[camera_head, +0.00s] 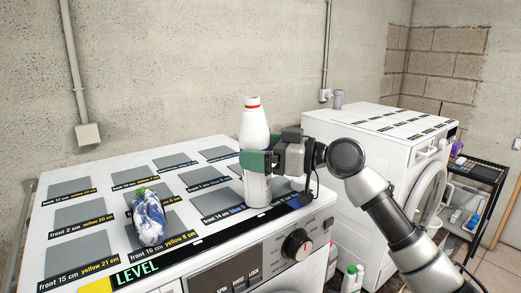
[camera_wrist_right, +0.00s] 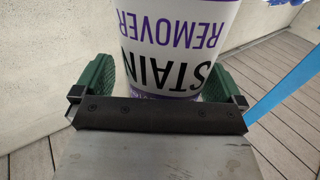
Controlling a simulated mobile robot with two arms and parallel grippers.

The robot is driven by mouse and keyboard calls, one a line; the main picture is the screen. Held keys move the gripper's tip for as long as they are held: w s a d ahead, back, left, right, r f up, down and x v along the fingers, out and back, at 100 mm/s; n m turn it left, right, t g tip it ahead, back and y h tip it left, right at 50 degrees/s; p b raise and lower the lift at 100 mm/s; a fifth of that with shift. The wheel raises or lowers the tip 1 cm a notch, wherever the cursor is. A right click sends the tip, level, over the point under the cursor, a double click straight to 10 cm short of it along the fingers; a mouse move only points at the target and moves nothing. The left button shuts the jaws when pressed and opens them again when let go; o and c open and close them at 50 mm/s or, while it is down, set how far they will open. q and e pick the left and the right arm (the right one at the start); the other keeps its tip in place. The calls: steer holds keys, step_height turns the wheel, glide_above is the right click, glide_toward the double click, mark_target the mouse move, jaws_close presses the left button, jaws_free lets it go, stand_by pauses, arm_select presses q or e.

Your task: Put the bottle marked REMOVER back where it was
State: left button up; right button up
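The bottle marked REMOVER (camera_head: 254,128) is tall and white with a red ring at its cap. It is upright over the front right part of the left washer's top (camera_head: 108,163). I cannot tell whether its base touches. Its label, STAIN REMOVER (camera_wrist_right: 185,45), reads upside down in the right wrist view. My right gripper (camera_head: 256,161) comes from the right, its green fingers on both sides of the bottle's middle and shut on it. In the wrist view the fingers (camera_wrist_right: 168,85) flank the bottle closely. My left gripper is not in view.
Grey pads (camera_head: 80,214) with front and back labels cover the left washer's top; some are bare. A second white washer (camera_head: 350,125) is at right, beside a dark rack (camera_head: 480,175).

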steer(key=shift+r+p, duration=0.2)
steer(key=shift+p, duration=0.3)
steer(key=shift+d+f, duration=0.1)
steer(key=shift+d, duration=0.2)
steer(key=b+v, duration=0.4)
steer(key=v, duration=0.7)
steer(key=shift+d+r, duration=0.2)
steer(key=shift+r, duration=0.2)
steer(key=shift+s, duration=0.1)
